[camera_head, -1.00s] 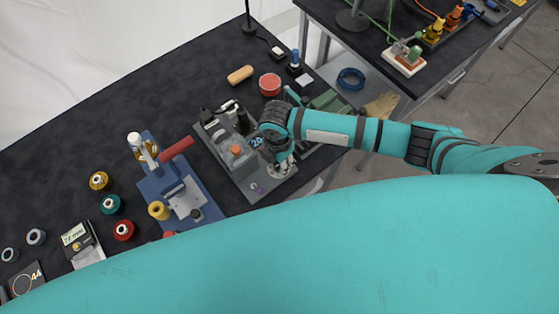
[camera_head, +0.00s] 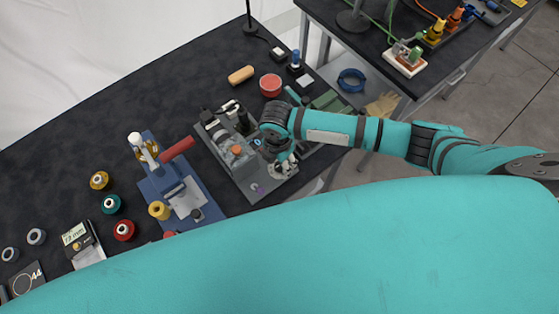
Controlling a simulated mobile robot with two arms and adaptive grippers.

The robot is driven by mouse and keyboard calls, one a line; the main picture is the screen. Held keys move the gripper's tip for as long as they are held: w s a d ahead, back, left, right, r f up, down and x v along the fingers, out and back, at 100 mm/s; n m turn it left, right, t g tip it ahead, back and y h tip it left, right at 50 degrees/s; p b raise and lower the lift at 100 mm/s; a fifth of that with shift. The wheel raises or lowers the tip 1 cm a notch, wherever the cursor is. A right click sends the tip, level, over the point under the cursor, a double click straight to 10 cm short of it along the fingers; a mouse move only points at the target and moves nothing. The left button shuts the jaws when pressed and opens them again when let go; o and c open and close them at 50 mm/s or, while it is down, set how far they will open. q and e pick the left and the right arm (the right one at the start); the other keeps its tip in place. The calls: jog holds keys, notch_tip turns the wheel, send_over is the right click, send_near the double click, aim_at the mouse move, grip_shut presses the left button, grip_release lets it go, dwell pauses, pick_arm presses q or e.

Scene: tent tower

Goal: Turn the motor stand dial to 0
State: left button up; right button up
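The grey motor stand (camera_head: 221,152) lies on the black bench, with a dark motor part and an orange-topped piece (camera_head: 237,150) on it. My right gripper (camera_head: 284,169) points down over the stand's right end, its arm coming in from the right. Its fingers are at or just above a pale round part there. The dial and its marks cannot be made out; the gripper covers that area. Whether the fingers touch or grip anything is too small to tell. My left gripper is not in view.
A blue press (camera_head: 168,178) with a red handle stands left of the stand. Several coloured spools lie further left. A red round tub (camera_head: 270,84) and a tan cylinder (camera_head: 241,75) lie behind. A large teal part of my body hides the front.

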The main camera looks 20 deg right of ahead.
aim_at(278, 163)
jog(key=shift+r, duration=0.1)
notch_tip(278, 163, up, 12)
jog(key=shift+w, duration=0.2)
jog(key=shift+a, duration=0.15)
dwell(0.5)
